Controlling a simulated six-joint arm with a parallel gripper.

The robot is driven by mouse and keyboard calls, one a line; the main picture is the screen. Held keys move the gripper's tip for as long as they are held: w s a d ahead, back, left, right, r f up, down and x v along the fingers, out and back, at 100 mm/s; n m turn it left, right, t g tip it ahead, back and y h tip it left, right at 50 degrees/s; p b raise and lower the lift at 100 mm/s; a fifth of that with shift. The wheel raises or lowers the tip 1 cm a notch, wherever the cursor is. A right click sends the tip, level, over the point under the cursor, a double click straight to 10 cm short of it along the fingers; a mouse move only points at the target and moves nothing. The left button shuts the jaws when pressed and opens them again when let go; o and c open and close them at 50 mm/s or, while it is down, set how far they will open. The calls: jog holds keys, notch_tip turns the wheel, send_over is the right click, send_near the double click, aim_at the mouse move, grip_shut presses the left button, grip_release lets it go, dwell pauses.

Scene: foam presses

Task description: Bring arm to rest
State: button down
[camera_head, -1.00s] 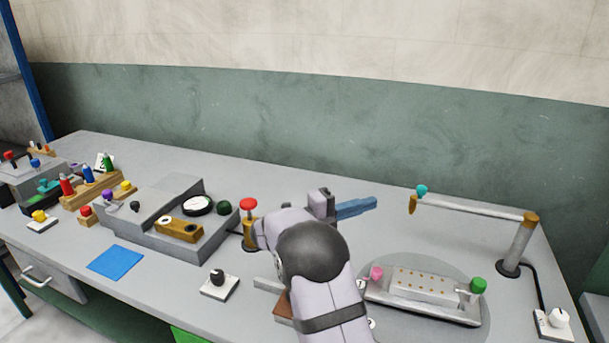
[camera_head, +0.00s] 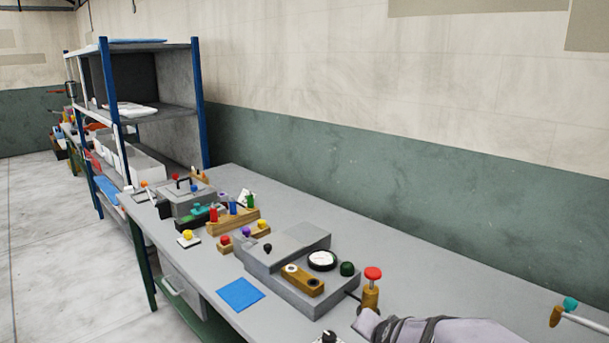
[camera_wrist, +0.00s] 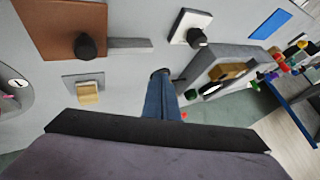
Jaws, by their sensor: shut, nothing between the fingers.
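My gripper (camera_wrist: 161,85) shows in the wrist view as blue fingers lying together, with nothing between them. Its tips point over the grey bench top (camera_wrist: 140,63). A dark round base lies at the tips; I cannot tell whether they touch it. In the head view, part of my arm shows at the bottom right edge, and the fingers are out of sight there.
A grey press with a dial (camera_head: 322,260) and a brass post with a red knob (camera_head: 373,274) stand near my arm. A blue mat (camera_head: 240,293) lies at the front. A blue-posted shelf (camera_head: 198,105) stands beyond the bench. Bare bench lies behind the press.

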jog(key=s+f+n+g, duration=0.1)
jog(key=s, duration=0.2)
jog(key=s+a+f+n+g, duration=0.1)
jog(key=s, duration=0.3)
jog(key=s+a+f+n+g+y, duration=0.1)
jog(key=s+n, duration=0.1)
jog(key=s, duration=0.2)
jog(key=shift+s+a+f+g+p, duration=0.1)
jog(key=shift+a+g+p, duration=0.1)
jog(key=shift+g+p, duration=0.15)
jog(key=s+d+f+n+g+h, duration=0.1)
jog(key=s+n+g, duration=0.3)
jog(key=s, duration=1)
jog(key=shift+s+d+f+g+p, duration=0.35)
jog(key=shift+s+f+g+p, duration=0.05)
jog(key=shift+f+g+p, duration=0.1)
